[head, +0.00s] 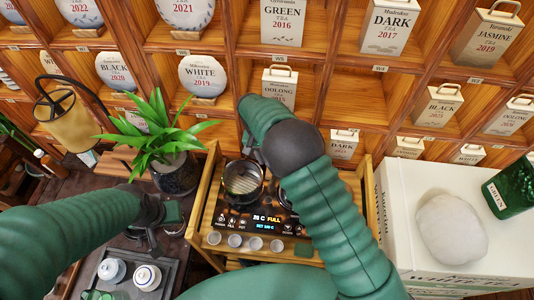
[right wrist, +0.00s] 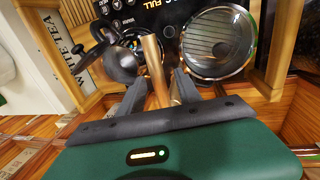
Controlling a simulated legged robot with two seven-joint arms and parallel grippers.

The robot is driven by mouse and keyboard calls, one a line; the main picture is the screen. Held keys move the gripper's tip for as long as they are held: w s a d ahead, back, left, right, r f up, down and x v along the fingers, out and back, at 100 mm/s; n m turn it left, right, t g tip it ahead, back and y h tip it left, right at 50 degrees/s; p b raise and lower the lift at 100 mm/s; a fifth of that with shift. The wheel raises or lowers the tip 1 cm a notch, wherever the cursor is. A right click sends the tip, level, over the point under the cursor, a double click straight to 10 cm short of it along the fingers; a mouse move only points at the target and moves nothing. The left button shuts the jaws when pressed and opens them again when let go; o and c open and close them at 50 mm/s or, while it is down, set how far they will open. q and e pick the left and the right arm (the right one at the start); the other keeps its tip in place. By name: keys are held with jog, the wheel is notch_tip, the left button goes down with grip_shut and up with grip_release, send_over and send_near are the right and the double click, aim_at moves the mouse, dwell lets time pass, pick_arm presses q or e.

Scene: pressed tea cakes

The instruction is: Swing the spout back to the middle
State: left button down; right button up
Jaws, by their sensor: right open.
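The spout (right wrist: 152,62) is a brass-coloured tube. In the right wrist view it rises between the two fingers of my right gripper (right wrist: 158,88), which are apart on either side of it; I cannot tell whether either touches it. It leans toward the glass pot (right wrist: 218,62) side only slightly, beside a dark round metal kettle (right wrist: 121,66). In the head view my right arm hides the spout and most of the kettle. My left gripper (head: 152,238) hangs at the lower left over a tea tray; its finger opening is unclear.
The glass pot (head: 243,181) sits on a black control-panel stove (head: 232,216) in a wooden frame. Several small cups (head: 255,243) line its front. A potted plant (head: 175,172) stands left, a white box (head: 480,240) with a pale round lump (head: 450,228) right. Tea shelves fill the back.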

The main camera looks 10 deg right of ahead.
jog(key=shift+w+a+r, duration=0.1)
jog(key=shift+w+r, duration=0.05)
jog(key=shift+r, duration=0.2)
jog(key=a+r+b, duration=0.3)
jog(key=r, duration=1.2)
jog(key=shift+w+r+b, duration=0.3)
jog(key=s+d+f+n+t+y+b, duration=0.1)
jog(key=s+d+f+y+b, duration=0.1)
jog(key=s+d+f+b, duration=0.6)
jog(key=s+d+f+n+t, duration=0.1)
jog(key=s+d+f, duration=0.2)
jog(key=s+f, duration=0.2)
jog(key=s+d+f+n+t, duration=0.1)
jog(key=s+d+f, duration=0.1)
jog(key=s+f, duration=0.3)
jog(key=s, duration=0.3)
jog(key=shift+s+d+f+b, duration=0.2)
jog(key=shift+d+f+b, duration=0.1)
jog(key=shift+d, duration=0.1)
jog(key=shift+s+d, duration=0.15)
jog(key=shift+d, duration=0.15)
